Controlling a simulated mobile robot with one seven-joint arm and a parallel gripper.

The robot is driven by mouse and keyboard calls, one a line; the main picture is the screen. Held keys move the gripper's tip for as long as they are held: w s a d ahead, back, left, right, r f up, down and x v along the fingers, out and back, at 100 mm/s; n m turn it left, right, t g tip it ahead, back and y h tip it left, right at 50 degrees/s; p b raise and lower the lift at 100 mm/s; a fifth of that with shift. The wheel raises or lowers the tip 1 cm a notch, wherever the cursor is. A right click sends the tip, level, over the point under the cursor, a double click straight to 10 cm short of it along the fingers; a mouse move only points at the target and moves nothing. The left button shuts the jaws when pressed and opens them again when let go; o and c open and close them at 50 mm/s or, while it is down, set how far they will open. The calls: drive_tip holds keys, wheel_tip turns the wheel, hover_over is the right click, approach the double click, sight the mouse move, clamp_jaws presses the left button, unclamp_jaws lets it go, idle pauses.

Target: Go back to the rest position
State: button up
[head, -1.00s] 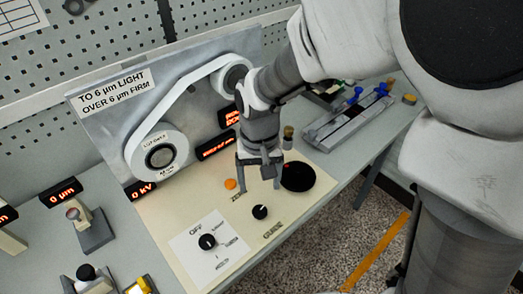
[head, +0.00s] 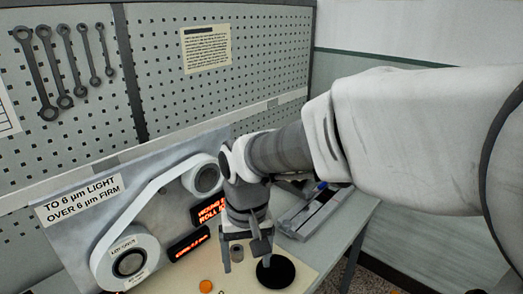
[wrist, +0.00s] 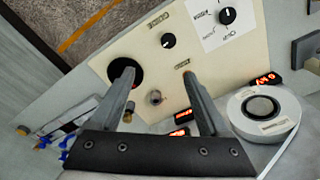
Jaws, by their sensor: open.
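My gripper (head: 247,260) hangs over the cream control panel (head: 238,283), pointing down, with its two fingers apart and nothing between them. In the wrist view the open fingers (wrist: 158,75) reach over the same panel. A black round disc (head: 276,273) lies on the panel, just right of the gripper in the head view; it also shows by the left finger in the wrist view (wrist: 124,70). A small upright post (head: 237,253) stands behind the fingers and shows between them in the wrist view (wrist: 155,97). No marked rest position shows.
A slanted board carries a large roll (head: 128,262), a smaller roll (head: 203,178) and a white web. Red-lit displays (head: 209,211) sit close left of the gripper. A grey rail fixture (head: 312,213) stands to the right. A pegboard (head: 160,80) with wrenches rises behind.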

drive_tip(key=s+d+r+m+t, duration=0.1)
drive_tip(key=s+d+r, duration=0.3)
drive_tip(key=d, duration=0.5)
drive_tip(key=s+d+r+m+t, duration=0.1)
drive_tip(key=s+d+r+t, duration=0.3)
drive_tip(key=d, duration=0.5)
drive_tip(key=shift+s+m, duration=0.3)
drive_tip(key=shift+s, duration=0.1)
drive_tip(key=shift+a+r, duration=0.1)
